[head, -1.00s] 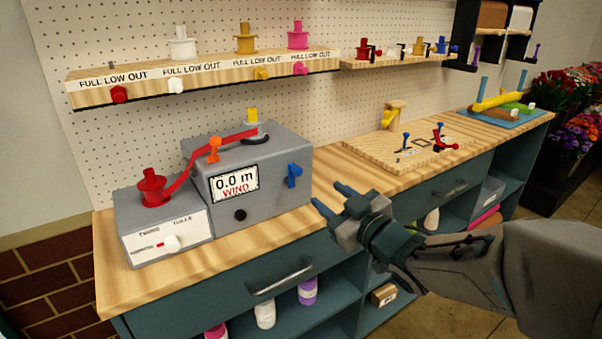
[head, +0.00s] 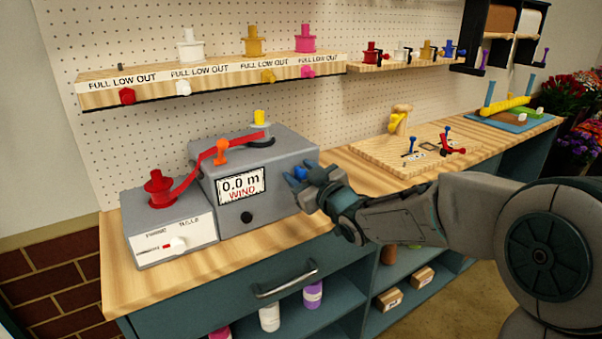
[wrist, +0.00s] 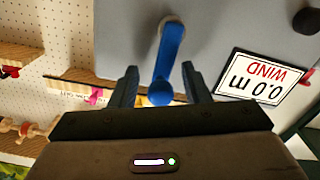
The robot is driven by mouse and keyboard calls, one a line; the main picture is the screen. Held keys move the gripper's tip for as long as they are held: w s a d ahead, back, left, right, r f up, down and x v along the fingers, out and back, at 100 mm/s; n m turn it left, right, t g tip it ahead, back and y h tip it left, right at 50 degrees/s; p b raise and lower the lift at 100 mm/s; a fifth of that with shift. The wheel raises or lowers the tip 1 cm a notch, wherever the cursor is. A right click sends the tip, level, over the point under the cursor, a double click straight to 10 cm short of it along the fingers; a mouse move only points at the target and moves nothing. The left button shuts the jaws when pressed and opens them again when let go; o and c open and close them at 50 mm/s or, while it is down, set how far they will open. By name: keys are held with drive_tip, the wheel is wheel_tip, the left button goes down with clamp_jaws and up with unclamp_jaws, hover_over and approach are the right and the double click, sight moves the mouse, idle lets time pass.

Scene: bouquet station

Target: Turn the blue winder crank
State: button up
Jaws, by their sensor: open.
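The blue winder crank (wrist: 168,58) is on the front face of the grey winder box (head: 262,157). In the wrist view its arm runs from a pivot down to a knob between my two fingers. My gripper (head: 296,176) is open, with one finger on each side of the crank and a visible gap on both sides. In the head view my gripper hides most of the crank, and only a bit of blue shows (head: 300,173). The display (head: 241,187) reads 0.0 m, WIND.
A red ribbon runs from a red spool (head: 159,189) on the lower box to the winder top, past an orange lever (head: 221,150). A black knob (head: 246,217) is below the display. A wooden board (head: 420,152) with pegs is to the right. Bench space in front is clear.

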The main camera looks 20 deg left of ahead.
clamp_jaws()
drive_tip(key=shift+w+d+m, duration=0.1)
drive_tip(key=shift+w+m, duration=0.15)
drive_tip(key=shift+m, duration=0.15)
idle(0.4)
drive_tip(key=shift+w+d+m+p, duration=0.25)
drive_tip(key=shift+m+p, duration=0.4)
drive_tip(key=shift+m, duration=0.25)
drive_tip(key=f+m+p, duration=0.2)
drive_tip(key=m, duration=0.4)
drive_tip(key=w+d+f+m+p, duration=0.1)
drive_tip(key=f+m+p, duration=0.1)
drive_tip(key=m, duration=0.4)
drive_tip(key=w+d+f+m+p, duration=0.1)
drive_tip(key=f+m+p, duration=0.1)
drive_tip(key=m, duration=0.4)
drive_tip(key=shift+w+d, duration=0.1)
drive_tip(key=shift+w, duration=0.05)
drive_tip(key=shift+f+m, duration=0.4)
drive_tip(key=shift+m, duration=0.7)
